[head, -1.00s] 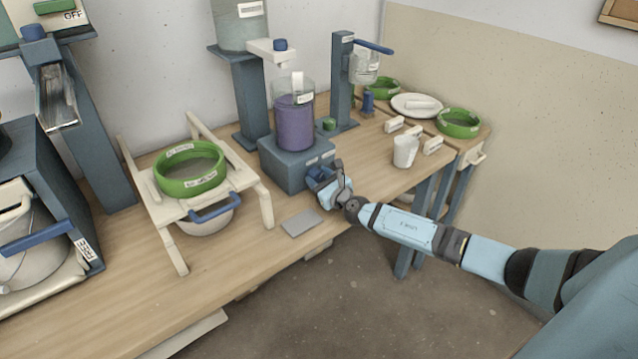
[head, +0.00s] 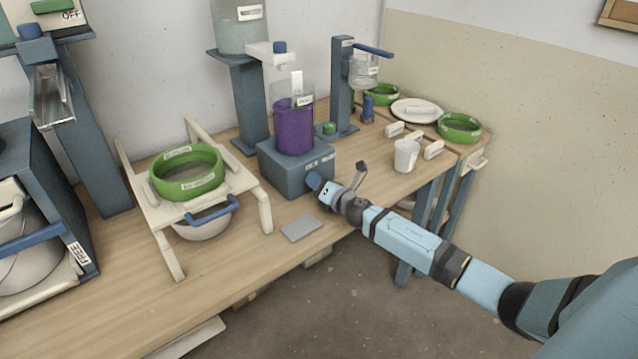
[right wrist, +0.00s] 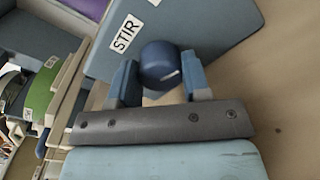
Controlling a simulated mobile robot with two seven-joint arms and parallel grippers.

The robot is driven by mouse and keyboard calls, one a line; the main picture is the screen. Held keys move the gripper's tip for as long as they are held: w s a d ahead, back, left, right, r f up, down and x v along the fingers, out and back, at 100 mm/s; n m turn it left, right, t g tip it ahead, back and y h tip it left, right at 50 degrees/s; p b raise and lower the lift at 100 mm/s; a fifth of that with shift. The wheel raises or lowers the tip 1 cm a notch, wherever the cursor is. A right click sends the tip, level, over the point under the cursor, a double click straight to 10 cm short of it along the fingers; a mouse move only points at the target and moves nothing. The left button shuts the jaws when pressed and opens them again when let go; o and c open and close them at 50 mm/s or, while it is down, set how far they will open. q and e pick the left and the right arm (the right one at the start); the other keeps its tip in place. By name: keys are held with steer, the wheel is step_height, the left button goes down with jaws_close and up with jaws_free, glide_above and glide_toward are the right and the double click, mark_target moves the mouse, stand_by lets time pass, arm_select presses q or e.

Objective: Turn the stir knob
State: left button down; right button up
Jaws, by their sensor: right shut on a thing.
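The stir knob (right wrist: 161,65) is a round dark blue knob with a pale mark, on the front of a blue-grey mixer base (head: 287,180). In the right wrist view a label reading STIR (right wrist: 124,33) sits beside it. My right gripper (right wrist: 160,79) is shut on the knob, one finger on each side. In the head view the right gripper (head: 323,187) is at the base's front right, partly covering the knob. A clear jar of purple glaze (head: 295,126) stands on the base. My left gripper is in neither view.
A cream stand holds a green-rimmed sieve (head: 187,174) at the left. A small grey plate (head: 301,229) lies in front of the base. A white cup (head: 405,155) stands to the right. A blue post dispenser (head: 343,85) stands behind.

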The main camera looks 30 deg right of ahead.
steer(key=shift+m+p, duration=0.35)
steer(key=shift+m, duration=1.85)
steer(key=o, duration=0.9)
steer(key=s, duration=0.9)
steer(key=s+d, duration=0.1)
steer(key=s, duration=0.3)
steer(key=shift+s+d+r, duration=0.1)
steer(key=shift+s+r, duration=0.1)
steer(key=shift+s, duration=0.2)
